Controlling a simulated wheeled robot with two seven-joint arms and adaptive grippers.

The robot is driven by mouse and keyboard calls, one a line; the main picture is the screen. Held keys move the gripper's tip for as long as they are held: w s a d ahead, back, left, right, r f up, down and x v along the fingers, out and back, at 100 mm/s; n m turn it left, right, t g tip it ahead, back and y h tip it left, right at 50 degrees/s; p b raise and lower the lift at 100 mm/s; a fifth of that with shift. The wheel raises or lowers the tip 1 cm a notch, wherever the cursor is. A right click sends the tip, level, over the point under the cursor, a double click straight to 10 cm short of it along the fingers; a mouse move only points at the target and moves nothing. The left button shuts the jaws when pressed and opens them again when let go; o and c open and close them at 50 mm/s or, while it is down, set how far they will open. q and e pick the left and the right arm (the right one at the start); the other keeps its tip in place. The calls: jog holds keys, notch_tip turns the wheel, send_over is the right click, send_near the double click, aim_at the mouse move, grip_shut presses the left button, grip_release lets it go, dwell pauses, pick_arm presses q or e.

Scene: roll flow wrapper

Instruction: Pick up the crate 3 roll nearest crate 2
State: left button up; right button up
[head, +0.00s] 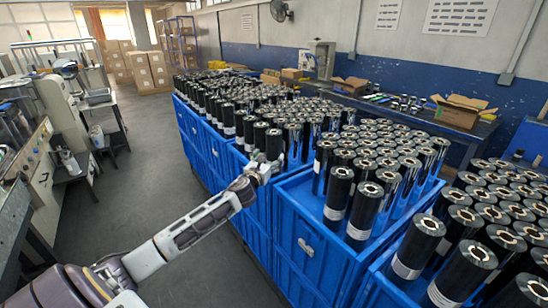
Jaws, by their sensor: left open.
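Blue crates in a row hold upright rolls of dark, shiny film with pale cores. No crate numbers are readable, so I cannot tell which is crate 2 or crate 3. My right gripper is not in view.
Another full crate (378,288) is at the lower right, with more rolls at the far right. A bench (400,108) with cardboard boxes (459,110) runs along the wall. Machines (60,120) stand at left. The grey floor aisle (140,180) is clear.

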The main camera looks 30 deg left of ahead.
pick_arm(q)
jog(key=shift+w, duration=0.3)
jog(key=shift+x, duration=2.25)
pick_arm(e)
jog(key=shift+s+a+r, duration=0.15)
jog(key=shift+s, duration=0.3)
pick_arm(q)
jog(key=shift+d+f, duration=0.1)
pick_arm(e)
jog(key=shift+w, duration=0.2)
pick_arm(q)
jog(key=shift+c, duration=0.4)
jog(key=c, duration=1.7)
jog(key=shift+w, duration=0.1)
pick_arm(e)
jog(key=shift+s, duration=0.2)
